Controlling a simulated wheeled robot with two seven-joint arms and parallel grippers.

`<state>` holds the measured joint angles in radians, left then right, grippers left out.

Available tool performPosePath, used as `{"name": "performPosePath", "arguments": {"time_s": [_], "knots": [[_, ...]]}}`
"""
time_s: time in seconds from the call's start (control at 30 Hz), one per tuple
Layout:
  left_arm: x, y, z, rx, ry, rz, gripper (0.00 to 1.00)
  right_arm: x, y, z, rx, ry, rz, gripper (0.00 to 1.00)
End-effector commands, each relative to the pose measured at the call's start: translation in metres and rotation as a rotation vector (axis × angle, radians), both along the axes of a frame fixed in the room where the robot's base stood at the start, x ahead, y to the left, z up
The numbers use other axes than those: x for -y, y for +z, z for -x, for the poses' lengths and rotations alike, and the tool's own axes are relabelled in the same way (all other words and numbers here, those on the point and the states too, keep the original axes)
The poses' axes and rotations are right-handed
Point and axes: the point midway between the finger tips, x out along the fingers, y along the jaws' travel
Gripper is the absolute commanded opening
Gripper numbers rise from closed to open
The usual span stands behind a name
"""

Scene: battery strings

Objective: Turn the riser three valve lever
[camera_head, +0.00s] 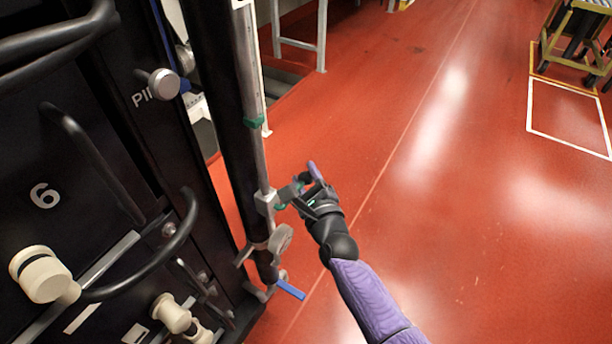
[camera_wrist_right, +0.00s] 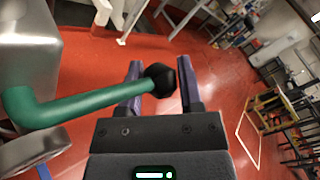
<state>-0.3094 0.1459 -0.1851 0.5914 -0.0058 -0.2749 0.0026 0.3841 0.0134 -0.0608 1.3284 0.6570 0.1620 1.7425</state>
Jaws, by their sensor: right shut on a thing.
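A steel valve block (camera_head: 267,203) sits on the vertical pipe beside the black cabinet in the head view. In the right wrist view its green lever (camera_wrist_right: 75,108) runs from the left and ends in a black knob (camera_wrist_right: 162,79). My right gripper (camera_head: 308,180) is at the lever's outer end, right of the pipe. In the wrist view the purple fingers of the right gripper (camera_wrist_right: 161,88) stand either side of the knob end, shut on the lever. In the head view the gripper partly hides the lever. My left gripper is not in view.
A blue lever (camera_head: 290,289) sits lower on the pipe. Open red floor (camera_head: 450,200) lies to the right. A yellow-framed cart (camera_head: 575,45) stands far right.

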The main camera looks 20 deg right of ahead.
Motion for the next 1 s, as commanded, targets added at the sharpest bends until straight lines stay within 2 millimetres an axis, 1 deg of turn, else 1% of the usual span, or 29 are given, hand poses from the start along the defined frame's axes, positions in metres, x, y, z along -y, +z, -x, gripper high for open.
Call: {"name": "performPosePath", "arguments": {"time_s": [0.23,0.47,1.0], "knots": [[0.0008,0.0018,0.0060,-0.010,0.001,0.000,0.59,0.0000,0.0000,0.0000,0.000,0.000,-0.001,0.00],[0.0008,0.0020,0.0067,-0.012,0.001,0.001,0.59,-0.0001,-0.0001,0.0001,0.000,0.000,-0.001,0.00],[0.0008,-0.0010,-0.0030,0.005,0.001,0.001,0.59,-0.0001,0.0000,0.0001,0.000,0.000,-0.002,0.00]]}}
